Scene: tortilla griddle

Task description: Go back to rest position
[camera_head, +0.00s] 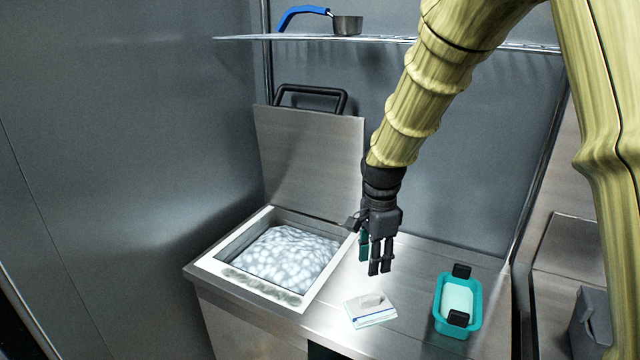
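My gripper (380,266) hangs from my arm, dark grey and pointing down, at the middle right of the head camera view. No object clearly shows between the fingers. Below it on the counter lies a small white packet or stack (368,310) with a pale piece on top.
The griddle (210,266) holds a whitish lumpy mass (288,254); its lid (305,155) stands raised behind. A teal tub (437,318) with black clips sits at the right. A blue-handled pan (347,25) stands on the glass shelf (245,38) above. A grey box (592,325) is at far right.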

